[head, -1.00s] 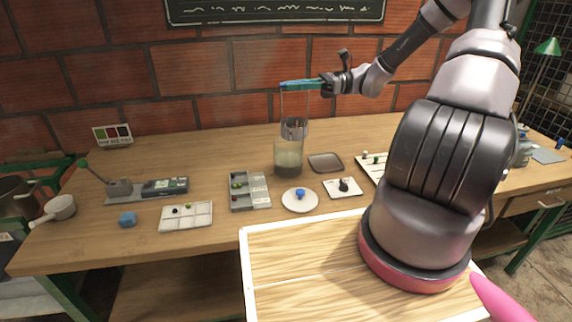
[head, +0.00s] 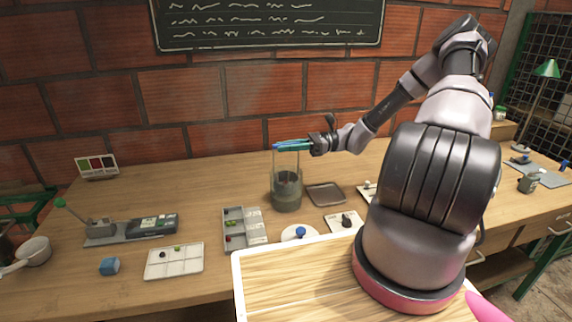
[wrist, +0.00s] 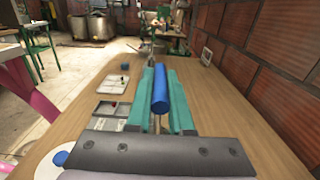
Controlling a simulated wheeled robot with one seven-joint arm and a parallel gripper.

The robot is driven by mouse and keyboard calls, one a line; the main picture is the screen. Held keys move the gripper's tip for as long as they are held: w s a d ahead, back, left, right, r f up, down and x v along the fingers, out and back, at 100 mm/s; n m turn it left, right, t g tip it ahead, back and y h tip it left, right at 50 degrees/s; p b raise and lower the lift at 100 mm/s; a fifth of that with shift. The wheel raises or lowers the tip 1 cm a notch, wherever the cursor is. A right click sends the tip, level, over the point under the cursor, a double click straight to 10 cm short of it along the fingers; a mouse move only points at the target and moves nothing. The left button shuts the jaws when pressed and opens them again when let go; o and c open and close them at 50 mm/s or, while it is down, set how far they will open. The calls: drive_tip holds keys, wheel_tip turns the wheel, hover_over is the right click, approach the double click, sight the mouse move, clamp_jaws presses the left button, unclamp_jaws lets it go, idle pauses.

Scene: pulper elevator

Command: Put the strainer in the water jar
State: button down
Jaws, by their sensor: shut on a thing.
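The water jar (head: 286,203), a tall clear glass with dark grey-green water in its lower part, stands upright in the middle of the bench. My gripper (head: 290,145) is level with the jar's rim and reaches over it from the right. Its teal fingers are shut on the blue handle (wrist: 160,88) of the strainer. The strainer's dark basket (head: 288,177) hangs below and shows through the glass, inside the jar near the waterline. Its lower end is hard to make out. I cannot tell whether the handle touches the rim. The jar is hidden in the wrist view.
A grey tray (head: 325,194) lies just right of the jar. A compartment tray (head: 235,228) and a white dish with a blue knob (head: 300,234) lie in front. A device with a lever (head: 133,228) stands at left.

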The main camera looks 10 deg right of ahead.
drive_tip(key=shift+f, duration=2.9)
drive_tip(key=c, duration=0.8)
unclamp_jaws()
